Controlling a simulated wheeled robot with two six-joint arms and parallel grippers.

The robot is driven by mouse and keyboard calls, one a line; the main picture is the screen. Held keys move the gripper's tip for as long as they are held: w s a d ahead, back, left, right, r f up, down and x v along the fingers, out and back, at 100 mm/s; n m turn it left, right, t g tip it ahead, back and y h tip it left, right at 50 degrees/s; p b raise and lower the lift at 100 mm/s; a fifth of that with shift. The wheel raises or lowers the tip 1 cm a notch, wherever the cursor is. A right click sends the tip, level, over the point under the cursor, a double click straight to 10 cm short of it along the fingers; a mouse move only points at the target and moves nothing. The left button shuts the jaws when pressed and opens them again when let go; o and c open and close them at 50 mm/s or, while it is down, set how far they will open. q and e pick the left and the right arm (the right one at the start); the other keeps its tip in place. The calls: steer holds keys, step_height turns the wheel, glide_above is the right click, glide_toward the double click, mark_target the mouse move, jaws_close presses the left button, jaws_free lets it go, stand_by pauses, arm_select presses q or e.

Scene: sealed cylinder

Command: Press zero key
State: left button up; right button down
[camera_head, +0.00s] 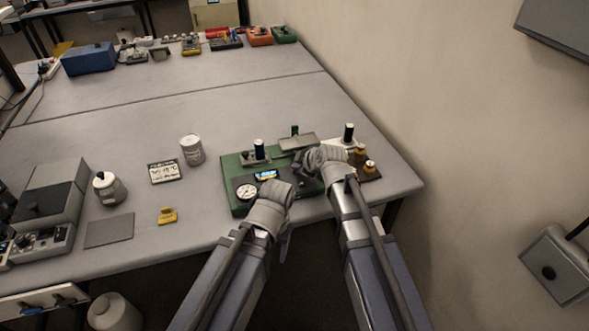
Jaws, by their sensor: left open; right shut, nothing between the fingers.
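A green instrument box (231,171) stands near the table's front right. It carries a round white dial gauge (246,191), a small lit blue display (267,175) and a dark-capped cylinder (259,150). I cannot make out a zero key; part of the box's face is hidden by my grippers. My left gripper (286,205) is low at the box's front edge, right of the gauge, and open. My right gripper (304,166) is over the box's right part, shut and empty. Whether either touches the box is unclear.
A metal tray (298,141) and a dark board with brass-coloured parts (369,169) lie close by on the right. A grey can (192,150), a small sign (164,172) and a yellow piece (167,216) are to the left. The table's middle is clear; a wall bounds the right.

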steer(key=shift+r+p, duration=0.75)
step_height(320, 180, up, 5)
steer(key=p, duration=0.5)
stand_by(0.6)
